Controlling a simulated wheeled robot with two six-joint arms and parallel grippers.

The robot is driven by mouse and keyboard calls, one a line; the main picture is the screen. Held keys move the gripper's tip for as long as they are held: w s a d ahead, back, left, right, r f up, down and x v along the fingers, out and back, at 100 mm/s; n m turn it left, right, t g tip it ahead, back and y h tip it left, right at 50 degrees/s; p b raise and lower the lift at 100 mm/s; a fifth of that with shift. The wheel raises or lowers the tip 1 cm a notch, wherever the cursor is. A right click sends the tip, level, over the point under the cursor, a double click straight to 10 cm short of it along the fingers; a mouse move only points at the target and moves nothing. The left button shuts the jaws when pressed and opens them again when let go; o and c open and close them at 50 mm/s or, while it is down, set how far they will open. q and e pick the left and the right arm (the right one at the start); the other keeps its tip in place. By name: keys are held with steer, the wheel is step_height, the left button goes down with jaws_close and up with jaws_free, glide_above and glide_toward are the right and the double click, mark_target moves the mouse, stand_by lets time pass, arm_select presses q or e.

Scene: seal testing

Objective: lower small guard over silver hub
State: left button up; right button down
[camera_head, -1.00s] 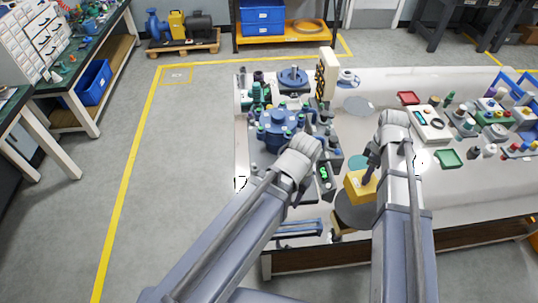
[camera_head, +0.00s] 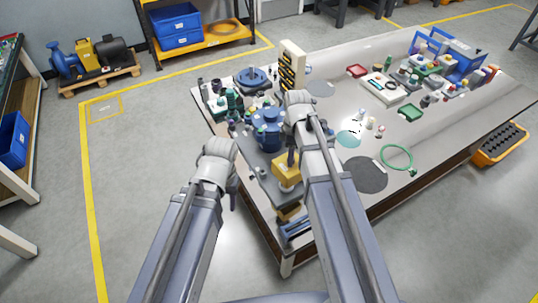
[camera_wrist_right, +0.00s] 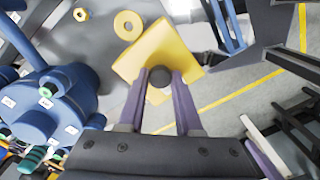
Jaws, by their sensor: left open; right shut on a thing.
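The small guard, a yellow boxy cover (camera_head: 286,172), is held by my right gripper (camera_head: 291,157), above the front end of the grey bench-edge fixture. In the right wrist view the fingers (camera_wrist_right: 160,80) close on a dark round knob on the guard (camera_wrist_right: 145,55). I cannot make out the silver hub for certain; the guard and arm may hide it. A yellow ring (camera_wrist_right: 128,25) lies on the grey plate just beyond the guard. My left gripper (camera_head: 233,192) is open and empty, off the bench's left edge, apart from the guard.
A blue multi-port housing (camera_head: 266,130) stands beside the guard; it also shows in the right wrist view (camera_wrist_right: 45,105). A blue-railed frame (camera_head: 296,229) is at the front corner.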

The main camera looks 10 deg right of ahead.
steer(key=shift+a+r+p, duration=0.3)
steer(key=shift+r+p, duration=0.25)
steer(key=shift+r, duration=0.05)
steer(key=shift+w+a+r+m+p, duration=0.1)
steer(key=shift+r+m+p, duration=0.25)
steer(key=shift+m, duration=0.25)
steer(key=shift+f, duration=0.1)
steer(key=shift+f+b, duration=2.15)
steer(key=shift+b, duration=0.05)
steer(key=shift+f+b, duration=1.1)
steer(key=shift+b, duration=0.05)
steer(key=shift+f, duration=0.15)
